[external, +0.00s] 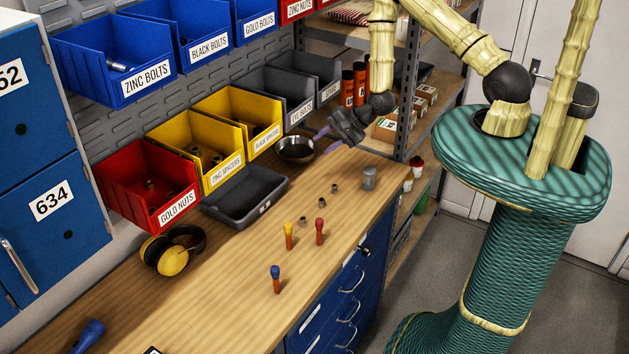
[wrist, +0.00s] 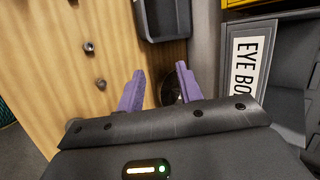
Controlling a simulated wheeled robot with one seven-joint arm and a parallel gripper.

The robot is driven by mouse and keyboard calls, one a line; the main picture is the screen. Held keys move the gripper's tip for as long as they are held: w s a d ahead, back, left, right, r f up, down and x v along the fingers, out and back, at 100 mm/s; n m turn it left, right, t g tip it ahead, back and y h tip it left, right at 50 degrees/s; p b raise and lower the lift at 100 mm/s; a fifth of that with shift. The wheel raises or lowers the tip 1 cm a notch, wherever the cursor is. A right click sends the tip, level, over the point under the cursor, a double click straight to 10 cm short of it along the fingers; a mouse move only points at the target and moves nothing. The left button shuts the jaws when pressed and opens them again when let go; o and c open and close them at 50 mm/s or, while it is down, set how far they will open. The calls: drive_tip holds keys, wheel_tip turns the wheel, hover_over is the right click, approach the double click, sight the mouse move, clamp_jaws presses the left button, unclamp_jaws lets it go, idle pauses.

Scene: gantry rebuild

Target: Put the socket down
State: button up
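Three small metal pieces that look like sockets stand apart on the wooden bench: one far (external: 335,187), one in the middle (external: 323,201) and one nearer (external: 304,221). Two of them show clearly in the wrist view, an upper one (wrist: 89,47) and a lower one (wrist: 100,84). My gripper (external: 328,140) is above the far end of the bench, beside a round dark bowl (external: 296,155). Its purple fingers (wrist: 160,82) are spread, with no socket visible between them. The bowl shows partly behind the fingers; its contents are unclear.
A grey tray (external: 245,198) lies by the wall bins. A grey cylinder (external: 369,178) stands at the bench's right edge. Blue (external: 276,280), yellow-topped (external: 288,236) and red (external: 320,231) bits stand nearer. Yellow earmuffs (external: 173,252) lie left. A shelf post (external: 407,85) rises near my arm.

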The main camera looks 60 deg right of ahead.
drive_tip(key=s+d+r+n+g+h, duration=0.1)
drive_tip(key=s+d+r+n+g, duration=0.2)
drive_tip(key=s+r+n, duration=0.5)
drive_tip(key=s+d+r+n+g+h, duration=0.2)
drive_tip(key=s+r+n, duration=0.5)
drive_tip(key=r, duration=0.7)
drive_tip(key=shift+s+d+r+n+g, duration=0.4)
drive_tip(key=shift+s+d+g, duration=0.1)
drive_tip(key=shift+d, duration=0.45)
